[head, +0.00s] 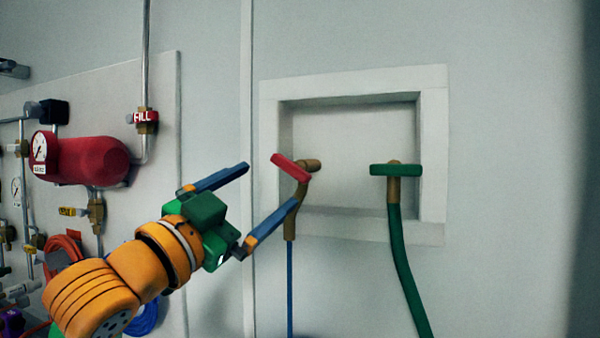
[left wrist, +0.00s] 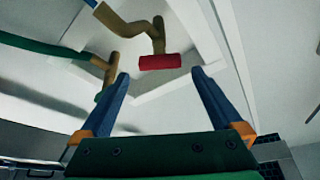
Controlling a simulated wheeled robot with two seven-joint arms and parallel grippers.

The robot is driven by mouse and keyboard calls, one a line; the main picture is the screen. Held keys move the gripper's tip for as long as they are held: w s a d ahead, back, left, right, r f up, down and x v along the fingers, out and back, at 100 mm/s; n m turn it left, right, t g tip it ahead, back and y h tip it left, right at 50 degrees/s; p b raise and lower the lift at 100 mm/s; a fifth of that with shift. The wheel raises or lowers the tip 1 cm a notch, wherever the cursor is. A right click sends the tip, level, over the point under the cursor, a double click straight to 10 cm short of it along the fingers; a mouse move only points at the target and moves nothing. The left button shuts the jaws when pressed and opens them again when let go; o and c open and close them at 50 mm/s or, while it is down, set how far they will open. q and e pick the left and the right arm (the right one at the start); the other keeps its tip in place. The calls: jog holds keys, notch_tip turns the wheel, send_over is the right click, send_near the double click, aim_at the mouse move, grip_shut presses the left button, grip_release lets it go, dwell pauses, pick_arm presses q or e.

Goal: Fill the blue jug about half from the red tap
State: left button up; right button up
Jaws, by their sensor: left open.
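The red tap (head: 303,190) has a brass body and a red bar handle (head: 291,167), which is tilted down to the right. A thin blue line (head: 290,285) runs straight down from its spout; I cannot tell whether it is water or a hose. My left gripper (head: 271,185) is open and empty, with its blue fingers pointing at the handle. In the left wrist view, the red handle (left wrist: 160,62) lies between and just beyond the fingertips (left wrist: 158,74), apart from them. The blue jug is not in view. My right gripper is not in view.
A green-handled tap (head: 396,169) with a green hose (head: 405,270) stands to the right in the same white-framed wall recess (head: 433,180). At the left, a panel (head: 150,90) carries a red tank (head: 92,161), gauges, pipes and valves. The wall right of the recess is clear.

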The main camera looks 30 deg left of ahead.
aim_at(299, 163)
pick_arm(q)
jog(key=p+x, duration=0.2)
jog(key=x, duration=0.1)
jog(key=shift+a, duration=0.2)
jog(key=w+r+p, duration=0.1)
jog(key=w+p, duration=0.1)
jog(key=w+d+r+p, duration=0.1)
jog(key=w+r+p, duration=0.1)
jog(key=shift+w+d, duration=0.1)
jog(key=shift+w, duration=0.1)
jog(key=w, duration=0.1)
jog(key=w+p, duration=0.1)
jog(key=w, duration=0.1)
jog(key=shift+w+a+p, duration=0.25)
jog(key=shift+p, duration=0.1)
jog(key=shift+w+a+f, duration=0.1)
jog(key=shift+c, duration=0.4)
jog(key=shift+s, duration=0.25)
jog(key=c, duration=1)
